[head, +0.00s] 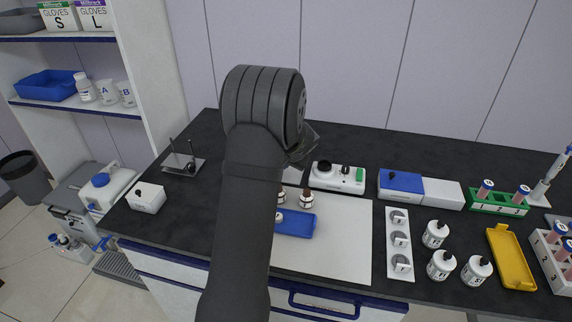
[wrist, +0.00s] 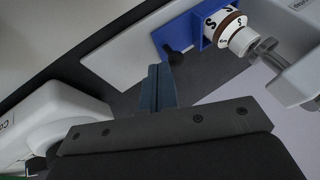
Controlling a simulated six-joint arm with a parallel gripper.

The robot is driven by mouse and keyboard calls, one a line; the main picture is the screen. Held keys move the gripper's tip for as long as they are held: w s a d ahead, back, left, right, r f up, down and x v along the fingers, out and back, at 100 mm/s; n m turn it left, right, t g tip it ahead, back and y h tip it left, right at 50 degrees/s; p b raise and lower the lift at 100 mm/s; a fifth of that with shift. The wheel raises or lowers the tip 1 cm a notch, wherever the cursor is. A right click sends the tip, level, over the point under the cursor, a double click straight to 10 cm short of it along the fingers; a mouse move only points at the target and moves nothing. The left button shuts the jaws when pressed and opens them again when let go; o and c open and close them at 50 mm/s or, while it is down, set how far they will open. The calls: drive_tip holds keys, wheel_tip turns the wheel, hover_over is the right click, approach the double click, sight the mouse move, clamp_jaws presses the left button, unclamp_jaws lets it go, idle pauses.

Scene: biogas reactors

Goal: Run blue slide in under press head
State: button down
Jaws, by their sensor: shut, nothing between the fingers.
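In the wrist view, the blue slide (wrist: 181,35) lies on a pale base plate (wrist: 125,48). A black knob (wrist: 178,56) stands out from its near end. A white bottle (wrist: 228,32) with a brown ring and S marks is at the slide. A grey metal part, seemingly the press head (wrist: 268,52), is just right of the bottle, by a pale block. My gripper (wrist: 161,72) is shut and empty, its fingertips close beside the knob; I cannot tell whether they touch. In the head view my arm hides the slide, press and fingertips.
A white device (head: 338,178) stands behind the mat. A blue-and-white box (head: 421,189), bottles and racks fill the right. A metal stand (head: 183,162) is left.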

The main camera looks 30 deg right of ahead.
drive_tip(key=shift+w+a, duration=1)
drive_tip(key=s+d, duration=0.2)
drive_tip(key=s, duration=0.1)
drive_tip(key=shift+s+d+r, duration=0.25)
drive_tip(key=shift+d+r, duration=0.05)
drive_tip(key=shift+r, duration=0.1)
drive_tip(key=v, duration=1)
drive_tip(key=shift+s+d, duration=0.2)
drive_tip(key=shift+s, duration=0.1)
